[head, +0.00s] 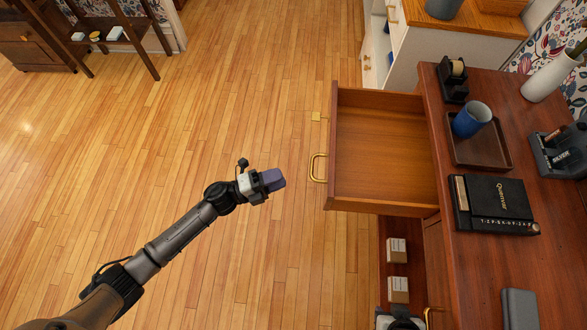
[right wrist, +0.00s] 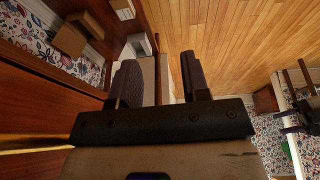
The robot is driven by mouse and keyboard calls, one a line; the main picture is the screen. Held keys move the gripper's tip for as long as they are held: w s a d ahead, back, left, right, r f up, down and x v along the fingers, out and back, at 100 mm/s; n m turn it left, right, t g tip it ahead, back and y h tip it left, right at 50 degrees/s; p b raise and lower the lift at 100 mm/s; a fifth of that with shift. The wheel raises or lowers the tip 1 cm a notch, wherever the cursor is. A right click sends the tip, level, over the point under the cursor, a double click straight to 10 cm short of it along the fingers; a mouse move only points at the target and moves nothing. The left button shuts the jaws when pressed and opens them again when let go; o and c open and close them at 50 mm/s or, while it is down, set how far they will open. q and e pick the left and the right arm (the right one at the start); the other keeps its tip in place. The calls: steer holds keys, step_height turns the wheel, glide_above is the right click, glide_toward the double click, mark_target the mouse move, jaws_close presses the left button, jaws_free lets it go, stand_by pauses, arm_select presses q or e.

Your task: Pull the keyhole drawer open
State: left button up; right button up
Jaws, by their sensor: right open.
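A wooden drawer (head: 385,150) stands pulled out of the desk, with a bare interior. My right gripper is only partly in the head view, at the bottom edge beside another brass handle (head: 431,316). In the right wrist view my right gripper (right wrist: 160,78) is open, with nothing held between its fingers.
The desk top (head: 470,265) holds a tray (head: 500,157) with a blue mug (head: 472,119), a black book (head: 495,203) and a tape dispenser (head: 453,80). Small boxes (head: 397,250) sit below the open drawer. The floor (head: 190,130) left of the drawer is clear.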

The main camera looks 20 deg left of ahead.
arm_select(q)
steer(key=shift+v, duration=1.75)
steer(key=shift+w, duration=0.1)
